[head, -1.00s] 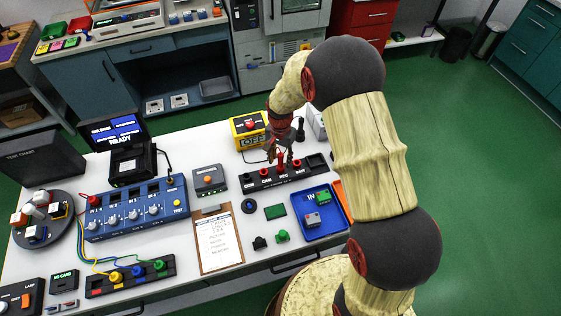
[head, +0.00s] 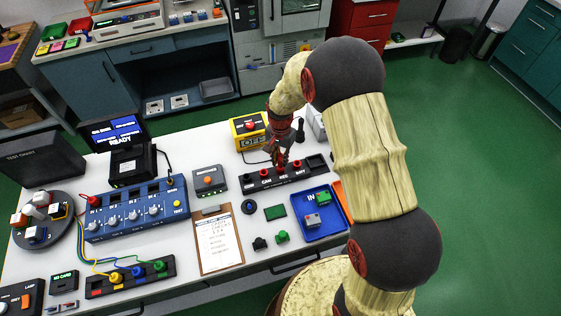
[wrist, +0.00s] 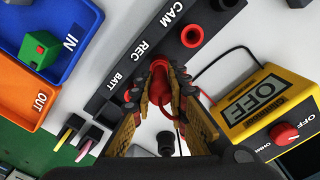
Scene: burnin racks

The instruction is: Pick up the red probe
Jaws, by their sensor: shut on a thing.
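My gripper (wrist: 166,92) is shut on the red probe (wrist: 160,80), seen between the fingertips in the wrist view. A thin red lead runs beside the fingers. In the head view my gripper (head: 281,158) is over the middle of the black socket strip (head: 253,184), by the REC label, and mostly hides the probe. I cannot tell whether the probe touches the strip. Red sockets at CAM (wrist: 192,37) and BATT (wrist: 130,95) show on either side.
The yellow meter (head: 246,127), reading OFF, stands close behind my gripper; a black lead runs from it. The blue IN tray (head: 335,226) and orange OUT tray (wrist: 22,98) lie nearby. A clipboard (head: 218,245) and blue switch box (head: 137,213) are further left.

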